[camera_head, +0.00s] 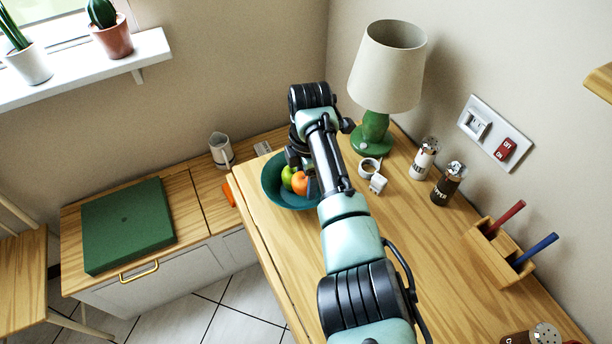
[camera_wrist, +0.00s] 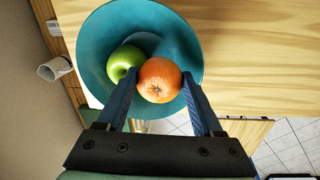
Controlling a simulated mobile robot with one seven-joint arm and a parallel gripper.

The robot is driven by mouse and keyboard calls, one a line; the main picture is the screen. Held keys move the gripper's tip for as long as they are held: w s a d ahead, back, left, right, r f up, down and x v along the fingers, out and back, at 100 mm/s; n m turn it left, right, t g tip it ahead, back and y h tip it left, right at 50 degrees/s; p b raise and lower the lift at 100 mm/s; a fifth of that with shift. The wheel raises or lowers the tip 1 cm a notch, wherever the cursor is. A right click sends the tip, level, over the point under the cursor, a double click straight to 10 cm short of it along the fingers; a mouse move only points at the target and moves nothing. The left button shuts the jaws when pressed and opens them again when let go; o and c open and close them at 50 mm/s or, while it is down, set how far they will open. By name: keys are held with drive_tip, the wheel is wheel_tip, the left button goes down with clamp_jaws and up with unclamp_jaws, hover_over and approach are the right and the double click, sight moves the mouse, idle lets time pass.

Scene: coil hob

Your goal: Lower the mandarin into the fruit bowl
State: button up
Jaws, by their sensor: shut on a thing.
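The mandarin (camera_wrist: 158,80) is orange and sits between the two fingers of my gripper (camera_wrist: 160,88), which is shut on it. It also shows in the head view (camera_head: 300,183), partly hidden by my arm. The fruit bowl (camera_wrist: 97,50) is teal and round, and in the head view (camera_head: 273,190) it stands on the wooden counter. In the wrist view the mandarin overlaps the bowl's interior; I cannot tell whether it touches the bowl. A green apple (camera_wrist: 125,62) lies in the bowl beside the mandarin; it also shows in the head view (camera_head: 288,177).
A green lamp (camera_head: 374,135) stands behind the bowl. A pen holder (camera_head: 497,250) is farther right. The counter's left edge lies close to the bowl.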

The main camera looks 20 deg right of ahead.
drive_tip(key=shift+f+b, duration=0.3)
drive_tip(key=shift+f, duration=0.1)
idle(0.6)
drive_tip(key=o, duration=1.4)
drive_tip(key=shift+s, duration=0.1)
